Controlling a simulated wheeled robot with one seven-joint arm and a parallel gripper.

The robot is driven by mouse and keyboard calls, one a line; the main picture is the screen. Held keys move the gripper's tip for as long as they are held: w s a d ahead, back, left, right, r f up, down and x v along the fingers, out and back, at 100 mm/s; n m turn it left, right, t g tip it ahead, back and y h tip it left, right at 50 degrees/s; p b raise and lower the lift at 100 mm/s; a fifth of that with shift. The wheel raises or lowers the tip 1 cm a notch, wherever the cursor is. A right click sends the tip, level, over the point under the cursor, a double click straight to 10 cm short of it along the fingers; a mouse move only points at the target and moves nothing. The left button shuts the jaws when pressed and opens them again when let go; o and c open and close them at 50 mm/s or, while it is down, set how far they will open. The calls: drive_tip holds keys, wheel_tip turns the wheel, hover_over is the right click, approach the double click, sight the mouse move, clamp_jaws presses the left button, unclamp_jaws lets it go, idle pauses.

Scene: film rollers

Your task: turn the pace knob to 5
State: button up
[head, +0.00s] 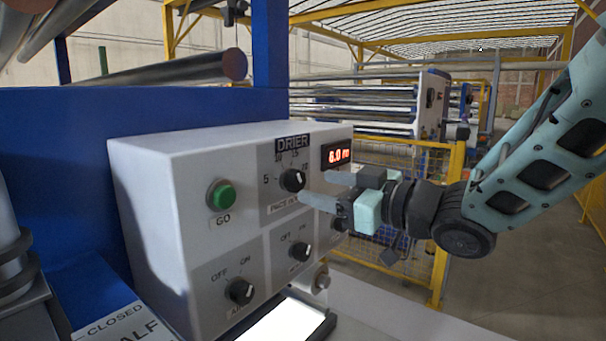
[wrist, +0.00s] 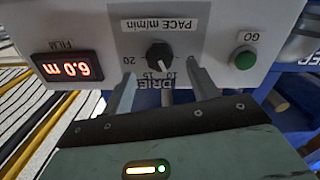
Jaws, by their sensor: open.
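The black pace knob (head: 292,180) sits on the grey upper panel of the white drier box, with 5, 10, 15 and 20 printed around it. Its pale mark seems to point to the upper right, near 15 to 20; I cannot tell exactly. My gripper (head: 314,187) is open just in front of the knob and right of it in the head view. In the wrist view the panel is upside down. The knob (wrist: 160,57) shows beyond and between the open fingers (wrist: 160,72), which hold nothing. The 5 is not visible there.
A green GO button (head: 222,195) is left of the knob. A red display (head: 339,155) reading 6.0 m is to its right. Two OFF/ON knobs (head: 240,291) (head: 300,251) are below. Yellow fencing (head: 450,200) stands behind.

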sight(301, 182)
drive_tip(key=shift+p+x, duration=0.65)
drive_tip(key=shift+x, duration=2)
drive_tip(key=c, duration=1)
